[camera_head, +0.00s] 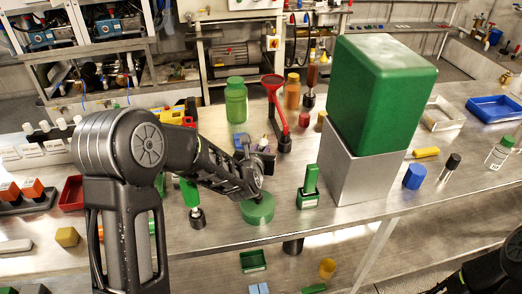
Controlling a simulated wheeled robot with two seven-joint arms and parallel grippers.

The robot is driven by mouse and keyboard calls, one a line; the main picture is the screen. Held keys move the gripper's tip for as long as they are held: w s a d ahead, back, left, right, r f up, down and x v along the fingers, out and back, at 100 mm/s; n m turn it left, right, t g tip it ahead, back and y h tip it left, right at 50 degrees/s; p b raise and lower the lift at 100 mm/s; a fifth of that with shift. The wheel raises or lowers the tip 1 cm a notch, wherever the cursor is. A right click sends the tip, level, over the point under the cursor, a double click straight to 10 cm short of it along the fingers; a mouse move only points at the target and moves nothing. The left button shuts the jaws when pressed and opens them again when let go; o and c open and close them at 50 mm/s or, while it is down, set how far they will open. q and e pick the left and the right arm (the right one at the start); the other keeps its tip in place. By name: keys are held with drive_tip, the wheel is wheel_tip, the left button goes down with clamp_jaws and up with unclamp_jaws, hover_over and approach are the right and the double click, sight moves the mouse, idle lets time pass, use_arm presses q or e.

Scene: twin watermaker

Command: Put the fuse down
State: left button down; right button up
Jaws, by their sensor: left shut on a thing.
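My left arm comes in from the left and reaches over the metal bench (225,240). My left gripper (262,168) is above the bench, just behind and above a round green disc (258,210). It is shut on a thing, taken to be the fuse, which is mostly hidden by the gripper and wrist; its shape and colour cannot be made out. I cannot tell whether the gripper touches the disc. Part of my right arm shows at the bottom right corner; its gripper is out of view.
A large green block on a metal box (363,178) stands right of the gripper. A green piece in a small holder (308,188) is between them. A red funnel (275,100) and a green jar (236,100) stand behind. The bench's front edge is close.

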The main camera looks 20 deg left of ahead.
use_arm(q)
drive_tip(key=shift+s+f+b, duration=0.1)
drive_tip(key=shift+f+b, duration=0.4)
drive_tip(key=shift+b, duration=0.1)
drive_tip(key=c, duration=1.5)
unclamp_jaws()
drive_tip(key=shift+s+f, duration=0.1)
drive_tip(key=shift+r+p, duration=0.45)
drive_tip(key=shift+p, duration=0.55)
drive_tip(key=shift+s+d, duration=0.1)
drive_tip(key=shift+s, duration=0.2)
drive_tip(key=v, duration=0.3)
drive_tip(key=b+v, duration=0.1)
drive_tip(key=v, duration=0.7)
drive_tip(key=shift+r+b, duration=0.3)
drive_tip(key=shift+r, duration=0.15)
